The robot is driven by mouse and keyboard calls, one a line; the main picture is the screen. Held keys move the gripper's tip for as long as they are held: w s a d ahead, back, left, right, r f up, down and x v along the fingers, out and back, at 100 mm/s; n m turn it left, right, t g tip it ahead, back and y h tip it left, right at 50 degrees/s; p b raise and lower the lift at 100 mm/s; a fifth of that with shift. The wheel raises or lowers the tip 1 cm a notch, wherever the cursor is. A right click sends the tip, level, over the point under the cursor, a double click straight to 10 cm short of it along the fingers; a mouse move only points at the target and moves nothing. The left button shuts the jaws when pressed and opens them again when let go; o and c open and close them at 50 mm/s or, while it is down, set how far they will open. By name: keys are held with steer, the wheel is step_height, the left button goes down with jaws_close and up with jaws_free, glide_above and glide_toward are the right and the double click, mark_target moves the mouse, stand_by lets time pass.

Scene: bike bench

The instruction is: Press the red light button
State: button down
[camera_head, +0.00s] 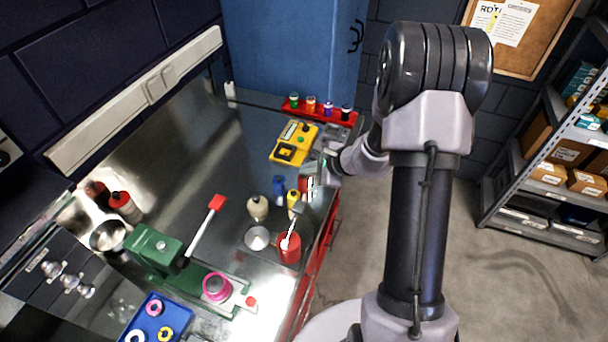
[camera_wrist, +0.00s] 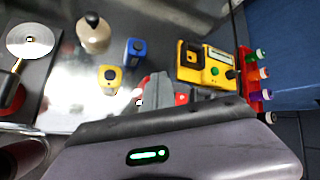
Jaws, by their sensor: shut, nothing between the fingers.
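A small round red button-like part (camera_wrist: 181,98) shows in the wrist view just right of my fingers, beside a grey block; most of what it sits on is hidden. My gripper (camera_wrist: 160,82) is shut and empty, low over the bench near its right edge. In the head view my gripper (camera_head: 324,170) is near a small red object (camera_head: 305,184), partly covered by it. I cannot tell whether these red parts are one thing, or whether the fingers touch either. A yellow device (camera_head: 293,144) with a green button stands behind; it also shows in the wrist view (camera_wrist: 207,66).
A red rack (camera_head: 320,110) of small bottles stands at the back. A blue bottle (camera_head: 279,186), a yellow bottle (camera_head: 292,199), a cream bottle (camera_head: 257,207) and a red can (camera_head: 289,248) stand near my gripper. The bench middle is clear.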

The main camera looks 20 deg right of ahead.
mark_target(307, 178)
steer(key=shift+f, duration=0.15)
steer(key=shift+r, duration=0.65)
step_height(307, 178, up, 6)
steer(key=p, duration=0.3)
steer(key=shift+p, duration=0.3)
